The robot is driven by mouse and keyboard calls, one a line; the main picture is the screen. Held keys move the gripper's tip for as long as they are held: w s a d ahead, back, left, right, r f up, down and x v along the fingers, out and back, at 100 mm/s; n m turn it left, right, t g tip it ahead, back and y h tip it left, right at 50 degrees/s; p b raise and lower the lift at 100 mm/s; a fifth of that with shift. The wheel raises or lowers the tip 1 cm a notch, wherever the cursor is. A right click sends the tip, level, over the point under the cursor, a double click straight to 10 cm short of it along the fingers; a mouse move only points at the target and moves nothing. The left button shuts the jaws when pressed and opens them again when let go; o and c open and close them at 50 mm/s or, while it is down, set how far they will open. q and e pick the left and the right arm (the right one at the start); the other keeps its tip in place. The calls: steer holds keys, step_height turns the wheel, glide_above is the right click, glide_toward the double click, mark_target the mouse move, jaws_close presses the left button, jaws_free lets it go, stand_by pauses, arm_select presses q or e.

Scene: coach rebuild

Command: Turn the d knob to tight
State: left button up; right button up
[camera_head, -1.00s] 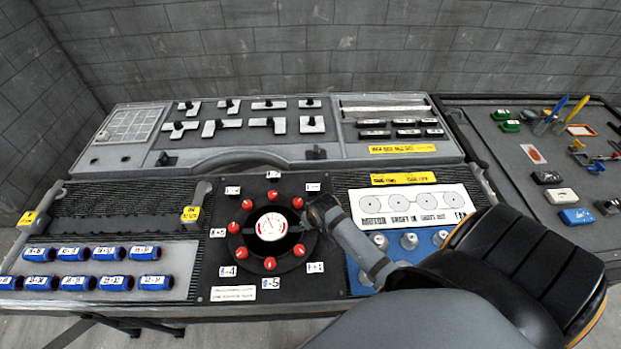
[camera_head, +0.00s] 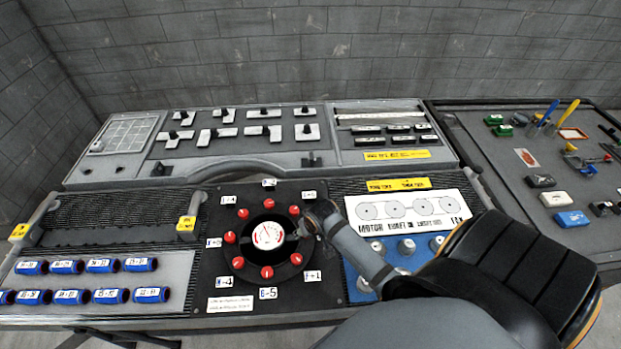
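A black round dial plate (camera_head: 283,275) on the front console has a white gauge (camera_head: 267,235) in its middle and a ring of red knobs (camera_head: 267,272) around it. Small white labels sit around the ring; I cannot read a "d" on any. My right gripper (camera_head: 309,226) is at the right edge of the ring and covers part of it there. Whether its fingers are open, shut or touching a knob cannot be told. Grey knobs (camera_head: 405,247) stand on a blue panel (camera_head: 361,292) below a white motor sheet, partly behind my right arm. My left gripper is out of view.
Blue labelled cylinders (camera_head: 101,265) lie at the left of the console. A rear console (camera_head: 238,147) carries black levers. A dark board (camera_head: 480,145) with tools and small boxes stands at right. A brick wall (camera_head: 270,50) closes the back.

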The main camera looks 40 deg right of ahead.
steer(key=v, duration=0.9)
steer(key=shift+s+r, duration=0.15)
steer(key=shift+r, duration=0.25)
